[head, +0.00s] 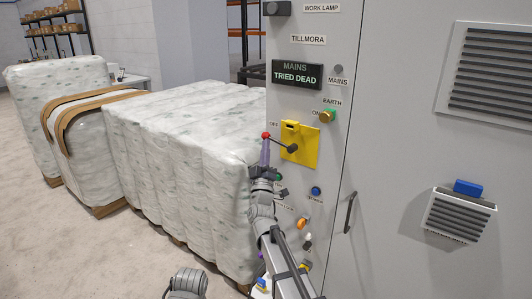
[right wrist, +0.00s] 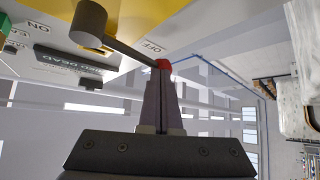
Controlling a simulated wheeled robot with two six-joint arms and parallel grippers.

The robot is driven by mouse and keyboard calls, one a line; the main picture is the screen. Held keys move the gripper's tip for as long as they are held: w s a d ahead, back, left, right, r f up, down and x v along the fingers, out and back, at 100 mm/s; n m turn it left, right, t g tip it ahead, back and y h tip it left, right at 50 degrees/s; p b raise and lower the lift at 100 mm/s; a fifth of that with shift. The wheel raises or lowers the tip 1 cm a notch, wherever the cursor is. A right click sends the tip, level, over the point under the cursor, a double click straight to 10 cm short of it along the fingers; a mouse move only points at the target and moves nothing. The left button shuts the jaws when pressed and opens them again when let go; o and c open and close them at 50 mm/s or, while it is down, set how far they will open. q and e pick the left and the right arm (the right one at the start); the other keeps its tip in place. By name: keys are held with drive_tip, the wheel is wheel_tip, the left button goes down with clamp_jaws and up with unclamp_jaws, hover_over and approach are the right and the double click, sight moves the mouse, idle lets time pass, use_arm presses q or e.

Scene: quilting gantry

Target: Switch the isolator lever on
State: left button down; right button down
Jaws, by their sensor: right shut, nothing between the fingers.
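The isolator lever (head: 281,142) is a dark bar with a red knob on a yellow plate (head: 305,152) on the grey cabinet. It points left, its knob by the OFF label; an ON label is above the plate. My right gripper (head: 265,142) is just below the red knob, fingers pointing up. In the right wrist view the lever (right wrist: 125,45) runs from its dark hub to the knob, and my right gripper (right wrist: 163,76) has its fingers together, empty, tips at or very near the knob. I cannot tell if they touch. My left gripper is out of view.
A dark MAINS / TRIED DEAD display (head: 297,74) sits above the lever. Large wrapped white bales (head: 180,150) stand left of the cabinet. A door handle (head: 350,212) projects at right.

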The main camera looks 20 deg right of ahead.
sight(267, 135)
drive_tip(key=r+m+g+h, duration=0.1)
drive_tip(key=m+h, duration=0.2)
drive_tip(key=m, duration=0.1)
drive_tip(key=r+m+g+h+p, duration=0.1)
drive_tip(key=r+m+g+h, duration=0.1)
drive_tip(key=m+h, duration=0.2)
drive_tip(key=r+m+g+h, duration=0.1)
drive_tip(key=m+h, duration=0.3)
drive_tip(key=m, duration=0.1)
drive_tip(key=shift+s+d+r+m+g+p, duration=0.2)
drive_tip(key=shift+r+m+g+p, duration=0.1)
drive_tip(key=shift+g, duration=0.1)
drive_tip(key=r+m+g+h+p, duration=0.1)
drive_tip(key=m+g+h, duration=0.1)
drive_tip(key=m+g, duration=0.2)
drive_tip(key=s+d+m+g+h+p, duration=0.1)
drive_tip(key=m+g, duration=0.3)
drive_tip(key=m, duration=0.1)
drive_tip(key=s+d+r+m+g+h+p, duration=0.1)
drive_tip(key=m+g+h+p, duration=0.1)
drive_tip(key=m+g, duration=0.2)
drive_tip(key=shift+s+r+m+h, duration=0.25)
drive_tip(key=shift+r+m+h, duration=0.1)
drive_tip(key=shift+m, duration=0.25)
drive_tip(key=shift+f, duration=0.1)
